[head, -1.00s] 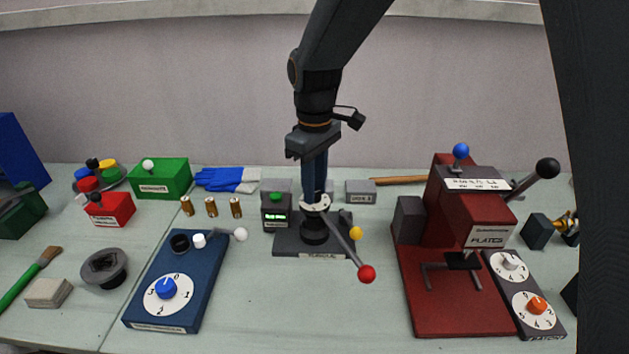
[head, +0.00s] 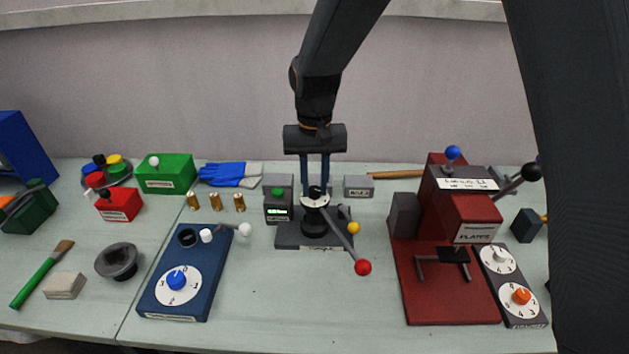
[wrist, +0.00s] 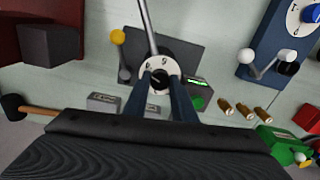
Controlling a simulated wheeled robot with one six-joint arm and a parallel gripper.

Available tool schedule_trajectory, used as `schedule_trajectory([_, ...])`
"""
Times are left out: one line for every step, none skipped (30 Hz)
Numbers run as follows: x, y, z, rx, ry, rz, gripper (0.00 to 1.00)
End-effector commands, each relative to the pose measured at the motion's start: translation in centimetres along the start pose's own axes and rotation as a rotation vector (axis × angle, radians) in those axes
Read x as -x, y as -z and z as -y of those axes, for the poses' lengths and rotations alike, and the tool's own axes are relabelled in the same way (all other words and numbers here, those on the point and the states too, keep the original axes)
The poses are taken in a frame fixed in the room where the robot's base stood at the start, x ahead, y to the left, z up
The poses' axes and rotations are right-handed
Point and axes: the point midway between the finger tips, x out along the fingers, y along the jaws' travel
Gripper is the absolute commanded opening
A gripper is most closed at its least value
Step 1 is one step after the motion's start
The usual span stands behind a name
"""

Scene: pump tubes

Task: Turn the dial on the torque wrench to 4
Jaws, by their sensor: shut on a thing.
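The torque wrench is the dark device at the table's middle, with a grey lever (head: 343,238) ending in a red ball (head: 363,268). Its white dial (head: 315,201) has a small black knob on top; the dial also shows in the wrist view (wrist: 158,65). My gripper (head: 315,186) points straight down over the dial. Its two blue fingers straddle the black knob (wrist: 158,82) and are shut on it. Some digits show on the dial's rim in the wrist view, but the fingers hide part of it and I cannot read the setting surely.
A display box with a green button (head: 278,205) stands just left of the wrench. A yellow-ball lever (head: 353,228) is close on its right. The red press (head: 425,290) stands further right, the blue dial box (head: 205,275) at left. The table in front is clear.

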Motion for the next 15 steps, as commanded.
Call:
schedule_trajectory([0.16,0.06,0.0,-0.025,0.0,-0.002,0.02])
schedule_trajectory([0.15,0.06,0.0,-0.041,0.0,-0.002,0.02])
schedule_trajectory([0.14,0.07,0.0,-0.06,0.0,-0.002,0.02])
schedule_trajectory([0.13,0.07,0.0,-0.074,0.0,-0.002,0.02])
schedule_trajectory([0.13,0.08,0.0,-0.085,0.0,-0.002,0.02])
schedule_trajectory([0.12,0.08,0.0,-0.099,0.001,-0.002,0.02])
schedule_trajectory([0.11,0.08,0.0,-0.109,0.001,-0.002,0.02])
schedule_trajectory([0.11,0.09,0.0,-0.117,0.001,-0.002,0.02])
schedule_trajectory([0.1,0.09,0.0,-0.127,0.001,-0.003,0.02])
schedule_trajectory([0.1,0.09,0.0,-0.133,0.001,-0.003,0.02])
schedule_trajectory([0.09,0.1,0.0,-0.139,0.001,-0.003,0.02])
schedule_trajectory([0.09,0.1,0.0,-0.144,0.001,-0.003,0.02])
schedule_trajectory([0.09,0.1,0.0,-0.147,0.001,-0.003,0.02])
schedule_trajectory([0.08,0.11,0.0,-0.15,0.001,-0.003,0.02])
schedule_trajectory([0.08,0.11,0.0,-0.152,0.001,-0.003,0.02])
